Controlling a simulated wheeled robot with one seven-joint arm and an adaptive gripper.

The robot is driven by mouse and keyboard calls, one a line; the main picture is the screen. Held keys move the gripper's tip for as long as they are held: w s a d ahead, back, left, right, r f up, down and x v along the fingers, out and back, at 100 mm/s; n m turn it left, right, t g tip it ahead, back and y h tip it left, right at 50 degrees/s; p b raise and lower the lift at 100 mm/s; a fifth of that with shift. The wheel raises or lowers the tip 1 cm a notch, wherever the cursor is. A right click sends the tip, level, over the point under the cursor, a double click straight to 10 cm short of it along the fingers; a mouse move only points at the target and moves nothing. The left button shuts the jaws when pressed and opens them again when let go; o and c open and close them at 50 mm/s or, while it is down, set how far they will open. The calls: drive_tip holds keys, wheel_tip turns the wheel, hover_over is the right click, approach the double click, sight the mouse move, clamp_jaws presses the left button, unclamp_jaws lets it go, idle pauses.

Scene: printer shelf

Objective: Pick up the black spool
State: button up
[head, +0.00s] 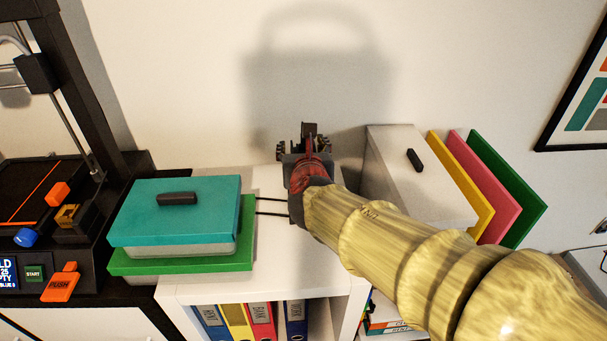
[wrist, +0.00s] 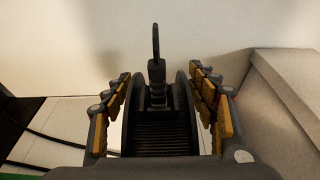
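The black spool (wrist: 160,135) shows in the wrist view between my fingers, with a ribbed core and a rounded flange on each side. My gripper (wrist: 162,95) has its yellow-padded fingers on either side of the spool. Light gaps show between the lower fingers and the flanges, so it looks open around the spool; contact at the fingertips cannot be told. In the head view my gripper (head: 308,135) is over the back of the white shelf top, near the wall. My arm and gripper hide most of the spool there.
A teal-lidded box (head: 215,220) on a green base (head: 180,264) stands left. A grey box (head: 395,165) stands close on the right, with yellow, pink and green panels (head: 505,185) beyond. A printer (head: 20,190) is far left. Free shelf top (head: 290,255) lies in front.

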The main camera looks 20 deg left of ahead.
drive_tip(key=c, duration=1.4)
clamp_jaws()
